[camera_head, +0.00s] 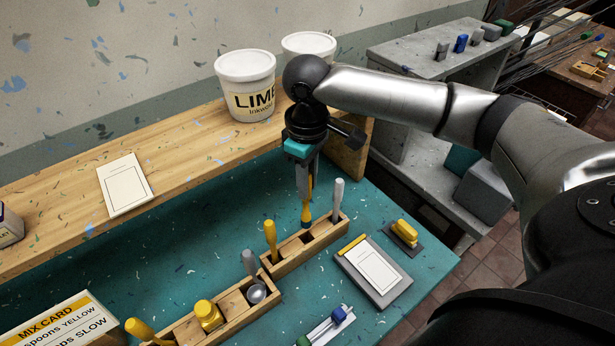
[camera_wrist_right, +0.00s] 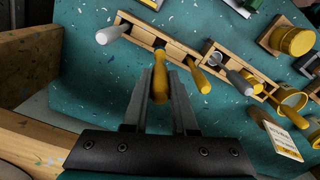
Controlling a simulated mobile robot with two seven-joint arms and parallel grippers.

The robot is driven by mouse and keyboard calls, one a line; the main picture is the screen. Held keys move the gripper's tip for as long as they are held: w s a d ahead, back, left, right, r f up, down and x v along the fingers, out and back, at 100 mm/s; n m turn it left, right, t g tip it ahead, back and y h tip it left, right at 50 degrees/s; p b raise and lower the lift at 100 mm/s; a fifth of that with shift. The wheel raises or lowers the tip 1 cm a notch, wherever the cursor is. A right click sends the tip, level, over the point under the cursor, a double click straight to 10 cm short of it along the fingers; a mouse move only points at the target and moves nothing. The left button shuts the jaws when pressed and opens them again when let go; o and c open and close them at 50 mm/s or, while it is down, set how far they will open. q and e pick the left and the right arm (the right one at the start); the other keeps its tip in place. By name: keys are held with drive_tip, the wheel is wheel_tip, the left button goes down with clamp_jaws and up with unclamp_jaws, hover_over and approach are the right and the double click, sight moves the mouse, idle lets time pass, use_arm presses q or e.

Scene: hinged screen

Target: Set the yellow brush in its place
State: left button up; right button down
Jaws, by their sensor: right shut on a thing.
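My right gripper (camera_head: 306,190) is shut on the yellow brush (camera_head: 307,211), which hangs roughly upright with its dark lower part downward. The right wrist view shows the yellow handle (camera_wrist_right: 159,88) between the two fingers. The brush's lower end is at the wooden rack (camera_head: 326,233), between a grey-handled tool (camera_head: 338,198) and another yellow-handled tool (camera_head: 270,238). I cannot tell whether its tip is inside a slot or just above it. My left gripper is not in view.
A second wooden rack (camera_head: 238,302) holds a grey scoop (camera_head: 257,292) and a yellow pot (camera_head: 208,315). A clipboard (camera_head: 372,270) and a yellow block brush (camera_head: 405,232) lie to the right. White tubs (camera_head: 246,85) stand on the shelf behind. The teal bench behind the racks is mostly clear.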

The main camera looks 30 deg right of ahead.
drive_tip(key=shift+r+p, duration=0.2)
drive_tip(key=shift+p, duration=0.25)
wheel_tip(320, 180, down, 3)
drive_tip(key=shift+f+b, duration=0.1)
drive_tip(key=shift+b, duration=0.4)
drive_tip(key=shift+f, duration=0.9)
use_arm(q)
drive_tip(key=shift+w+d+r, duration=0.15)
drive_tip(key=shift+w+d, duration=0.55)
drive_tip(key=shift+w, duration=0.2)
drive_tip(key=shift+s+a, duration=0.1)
use_arm(e)
drive_tip(key=shift+r, duration=0.1)
use_arm(q)
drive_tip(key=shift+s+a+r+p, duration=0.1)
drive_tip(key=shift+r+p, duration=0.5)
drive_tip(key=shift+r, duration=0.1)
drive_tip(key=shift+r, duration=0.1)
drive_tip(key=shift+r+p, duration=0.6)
drive_tip(key=shift+p, duration=0.05)
